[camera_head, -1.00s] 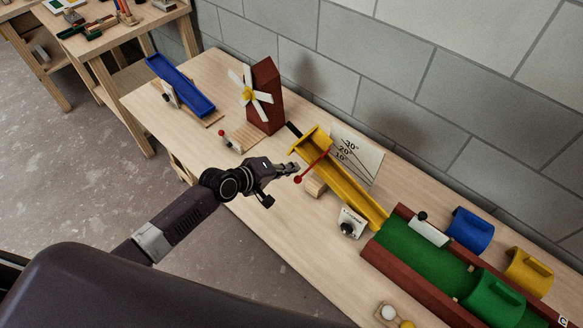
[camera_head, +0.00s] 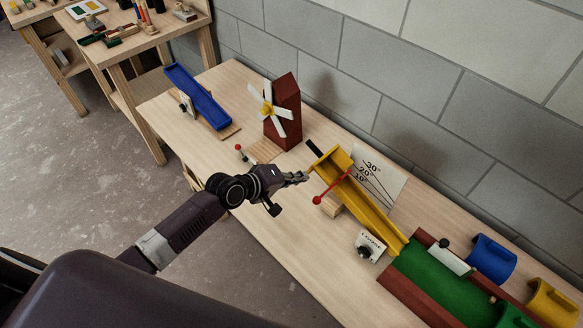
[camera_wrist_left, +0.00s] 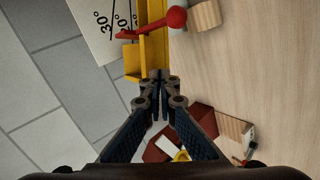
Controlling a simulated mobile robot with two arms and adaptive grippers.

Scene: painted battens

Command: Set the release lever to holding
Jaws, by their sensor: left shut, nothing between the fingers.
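The release lever is a thin red rod with a red ball end (camera_head: 317,200). It lies slantwise across the upper part of the yellow chute (camera_head: 373,210), and its ball sticks out on the near side. In the left wrist view the red ball (camera_wrist_left: 176,16) is beyond the fingertips, beside the chute. My left gripper (camera_head: 304,177) is shut and empty, just left of the chute's upper end and a little above the lever ball in the picture. A gap shows between fingertips and lever. My right gripper is not in view.
A white angle board (camera_head: 385,178) stands behind the chute. A red windmill (camera_head: 287,112) stands to the left, with a small red-knobbed lever (camera_head: 239,147) before it. A small labelled card with a knob (camera_head: 371,244) is near the chute's low end. A green lane (camera_head: 432,276) follows.

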